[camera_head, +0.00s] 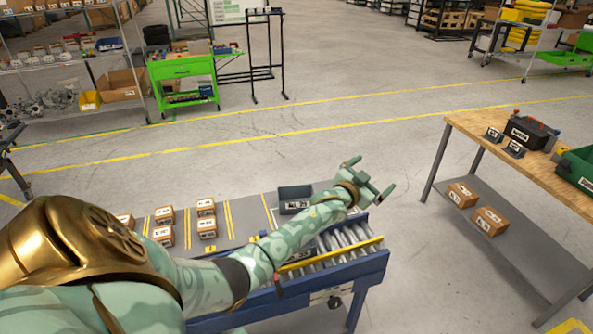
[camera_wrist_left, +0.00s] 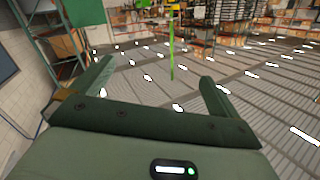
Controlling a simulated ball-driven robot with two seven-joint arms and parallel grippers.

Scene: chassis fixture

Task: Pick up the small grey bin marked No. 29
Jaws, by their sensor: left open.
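A small grey bin (camera_head: 294,194) stands on the grey top of the blue-framed conveyor in the head view. My left forearm passes close in front of the bin and hides part of the conveyor. In the left wrist view my left gripper (camera_wrist_left: 155,75) also shows open, with nothing between its fingers and no bin in sight. My right gripper is not in view.
Several brown boxes (camera_head: 206,228) stand on the conveyor left of the bin. Bare rollers (camera_head: 338,240) lie below my forearm. A wooden workbench (camera_head: 500,135) with bins stands at the right, and a green cart (camera_head: 182,69) at the back. The floor between is clear.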

